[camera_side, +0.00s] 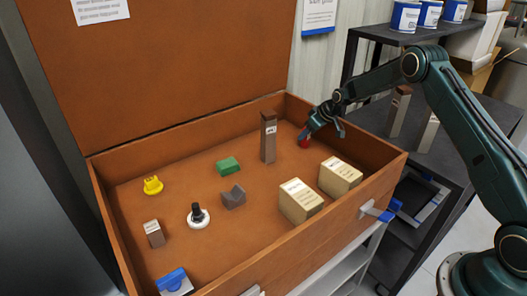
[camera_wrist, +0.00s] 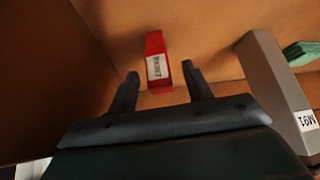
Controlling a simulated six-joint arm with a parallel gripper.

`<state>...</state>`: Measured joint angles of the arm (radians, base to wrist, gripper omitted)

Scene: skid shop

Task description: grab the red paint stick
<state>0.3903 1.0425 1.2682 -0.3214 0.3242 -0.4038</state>
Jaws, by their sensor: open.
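The red paint stick (camera_wrist: 156,58) is a small red block with a white label, seen in the wrist view just past my fingertips and a little above the gap's middle. In the side view only a bit of red (camera_side: 304,142) shows below my gripper (camera_side: 325,122), at the box's back right corner. My gripper is open, and its two dark fingers (camera_wrist: 160,82) stand to either side of the red stick's near end in the wrist view. I cannot tell whether they touch it. My gripper hides part of the stick in the side view.
A tall brown-grey block (camera_side: 268,140) stands left of my gripper and shows at right in the wrist view (camera_wrist: 275,85). A green block (camera_side: 228,166) and two tan boxes (camera_side: 300,201) are farther off. The brown box's right wall (camera_side: 375,142) is close by.

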